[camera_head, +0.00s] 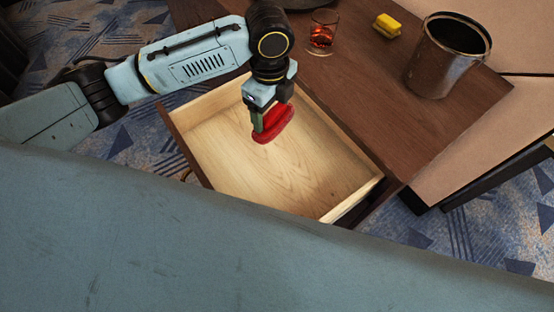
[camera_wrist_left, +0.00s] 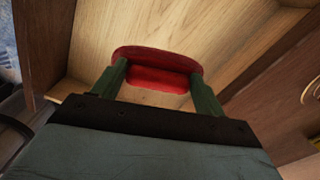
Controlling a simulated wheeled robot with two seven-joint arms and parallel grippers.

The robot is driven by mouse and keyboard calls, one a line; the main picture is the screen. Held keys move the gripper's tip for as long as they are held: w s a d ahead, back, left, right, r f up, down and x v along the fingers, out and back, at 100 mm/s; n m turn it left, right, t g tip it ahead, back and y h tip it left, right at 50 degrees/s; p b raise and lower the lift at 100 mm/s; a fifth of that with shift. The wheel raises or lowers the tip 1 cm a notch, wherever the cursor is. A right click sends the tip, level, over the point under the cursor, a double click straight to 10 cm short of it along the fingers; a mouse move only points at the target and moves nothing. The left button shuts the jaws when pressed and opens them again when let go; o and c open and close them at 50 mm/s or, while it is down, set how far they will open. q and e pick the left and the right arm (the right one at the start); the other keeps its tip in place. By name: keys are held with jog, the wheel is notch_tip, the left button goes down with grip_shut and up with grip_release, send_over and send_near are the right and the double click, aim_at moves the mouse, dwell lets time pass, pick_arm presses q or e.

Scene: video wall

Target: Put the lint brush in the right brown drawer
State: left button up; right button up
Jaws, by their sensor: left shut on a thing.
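A brown drawer (camera_head: 351,190) with a light wood inside stands pulled open below the brown cabinet top. Its light wood inside also fills much of the left wrist view (camera_wrist_left: 190,22). My left gripper (camera_head: 266,124) is over the open drawer, shut on a red lint brush (camera_head: 277,125). In the left wrist view the lint brush (camera_wrist_left: 157,64) lies between the two green fingers. It appears to be held above the drawer floor; the exact height is hard to tell. My right gripper is not in view.
On the cabinet top (camera_head: 400,120) are a glass with red contents (camera_head: 321,36), a yellow block (camera_head: 387,25) and a dark metal bucket (camera_head: 446,58). The drawer looks empty. Patterned blue carpet (camera_head: 130,150) lies around the cabinet.

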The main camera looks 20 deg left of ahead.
aim_at(276, 122)
pick_arm(q)
jog(key=f+m, duration=0.1)
jog(key=d+f+m+b, duration=0.1)
jog(key=shift+s+f+m, duration=0.15)
jog(key=shift+f+m, duration=0.15)
jog(key=shift+f, duration=0.05)
jog(key=shift+s+d+f+m, duration=0.1)
jog(key=shift+f+m, duration=0.4)
jog(key=shift+f, duration=0.1)
notch_tip(276, 122, down, 9)
jog(key=b, duration=0.3)
jog(key=shift+f, duration=0.15)
jog(key=o, duration=0.4)
jog(key=shift+f, duration=0.2)
jog(key=o, duration=0.5)
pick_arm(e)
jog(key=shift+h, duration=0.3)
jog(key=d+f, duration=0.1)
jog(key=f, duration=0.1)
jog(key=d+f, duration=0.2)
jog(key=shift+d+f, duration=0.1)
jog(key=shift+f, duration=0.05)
